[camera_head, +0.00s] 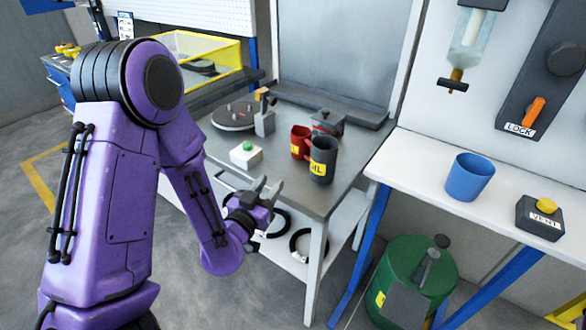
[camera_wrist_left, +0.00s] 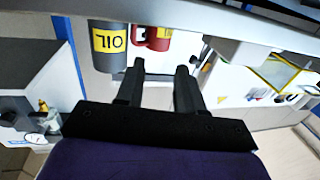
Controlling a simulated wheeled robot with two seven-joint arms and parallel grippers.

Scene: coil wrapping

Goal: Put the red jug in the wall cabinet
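The red jug (camera_head: 299,142) stands upright on the grey workbench (camera_head: 300,195), partly hidden behind a dark grey jug (camera_head: 322,160) with a yellow label. In the left wrist view the red jug (camera_wrist_left: 157,38) shows beyond the fingers, beside the grey jug (camera_wrist_left: 109,45) labelled OIL. My left gripper (camera_head: 268,188) is open and empty, in front of the bench's front edge and apart from both jugs. Its two fingers also show in the left wrist view (camera_wrist_left: 158,88). My right gripper is not in view. I cannot make out a wall cabinet for certain.
A white box with a green button (camera_head: 246,155), a round plate (camera_head: 234,115) and a small red device (camera_head: 327,122) are on the bench. Black coils (camera_head: 305,245) lie on the lower shelf. A blue cup (camera_head: 469,178) and VENT box (camera_head: 541,217) stand on the right table above a green drum (camera_head: 410,270).

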